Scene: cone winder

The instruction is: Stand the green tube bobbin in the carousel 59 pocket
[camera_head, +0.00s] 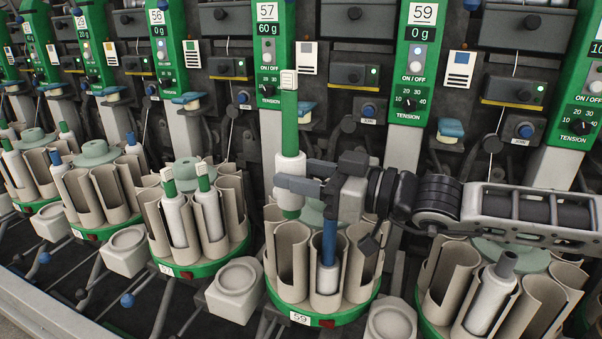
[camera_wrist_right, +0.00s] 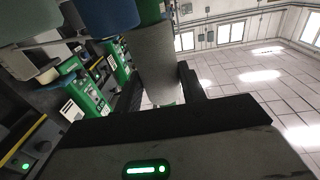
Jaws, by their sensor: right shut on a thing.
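The green tube bobbin (camera_head: 291,168) is upright, its long green tube rising above a white yarn package. My right gripper (camera_head: 291,186) is shut around the white package from the right. The bobbin also shows between the jaws of the right gripper (camera_wrist_right: 165,95) in the right wrist view, as a pale package (camera_wrist_right: 152,58). Carousel 59 (camera_head: 301,318) is below, with beige open-fronted pockets on a green base. The bobbin's lower end shows just above the left pockets, apparently clear of them. A blue tube bobbin (camera_head: 328,262) stands in the front pocket. My left gripper is out of view.
Carousel 57 (camera_head: 166,269) at left holds green tube bobbins. The right carousel (camera_head: 432,330) holds a dark-tipped bobbin (camera_head: 491,295). Green machine posts (camera_head: 415,70) stand behind. White blocks (camera_head: 236,280) sit between the carousels.

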